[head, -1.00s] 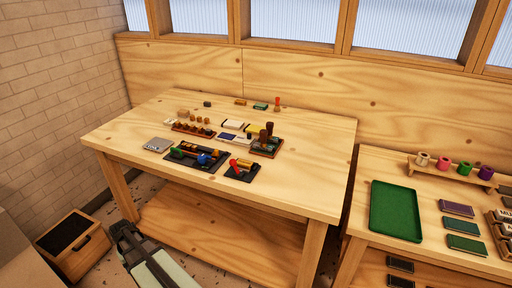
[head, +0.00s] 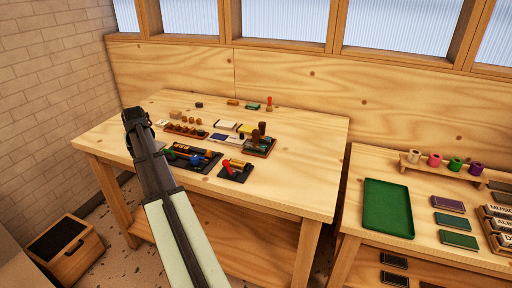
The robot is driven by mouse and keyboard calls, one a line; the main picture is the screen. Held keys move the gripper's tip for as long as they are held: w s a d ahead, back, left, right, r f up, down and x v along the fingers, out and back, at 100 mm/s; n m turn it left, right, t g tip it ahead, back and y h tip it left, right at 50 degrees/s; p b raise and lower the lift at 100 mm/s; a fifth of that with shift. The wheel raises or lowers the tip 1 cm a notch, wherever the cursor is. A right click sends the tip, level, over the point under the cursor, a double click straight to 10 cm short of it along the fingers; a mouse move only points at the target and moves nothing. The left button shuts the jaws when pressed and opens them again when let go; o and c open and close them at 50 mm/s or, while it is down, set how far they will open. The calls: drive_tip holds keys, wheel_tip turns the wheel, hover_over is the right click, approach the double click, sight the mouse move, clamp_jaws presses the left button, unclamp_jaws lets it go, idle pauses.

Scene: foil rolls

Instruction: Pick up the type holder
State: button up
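I cannot tell for certain which piece on the wooden table (head: 300,190) is the type holder. Candidates are the red-ended tool with a wooden handle on a small dark mat (head: 236,171), the tools with green and blue parts on a larger dark mat (head: 205,167), and the upright brown-handled pieces (head: 258,135) on a reddish base. My gripper (head: 132,112) is raised at the table's left side, left of the tools and apart from them. It is small and dark, so its opening is unclear. My arm hides the table's front left part.
A rack of small wooden-knobbed tools (head: 186,130) stands mid-table, with small blocks behind. The table's right side is clear. A second table at right holds a green tray (head: 388,208) and a stand of coloured foil rolls (head: 455,164). A wooden bin (head: 66,248) is on the floor.

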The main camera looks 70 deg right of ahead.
drive_tip(key=s+d+r+m+h, duration=0.1)
drive_tip(key=s+d+r, duration=0.3)
drive_tip(key=d+r, duration=0.25)
drive_tip(key=s+d+r+m+h, duration=0.1)
drive_tip(key=s+d+r+m, duration=0.1)
drive_tip(key=s+d+r, duration=0.4)
drive_tip(key=m+g, duration=0.4)
drive_tip(key=m, duration=0.3)
approach(256, 131)
drive_tip(key=shift+y, duration=0.4)
drive_tip(key=x, duration=0.3)
drive_tip(key=w+x, duration=0.1)
drive_tip(key=x, duration=0.1)
drive_tip(key=shift+f, duration=0.15)
drive_tip(key=shift+s+d+f, duration=0.2)
drive_tip(key=shift+d+f, duration=0.4)
drive_tip(key=shift+f, duration=0.35)
drive_tip(key=shift+s+d+f, duration=0.2)
drive_tip(key=shift+d+f, duration=0.35)
drive_tip(key=shift+f, duration=0.35)
drive_tip(key=shift+d+f, duration=0.2)
drive_tip(key=shift+f, duration=0.25)
clamp_jaws()
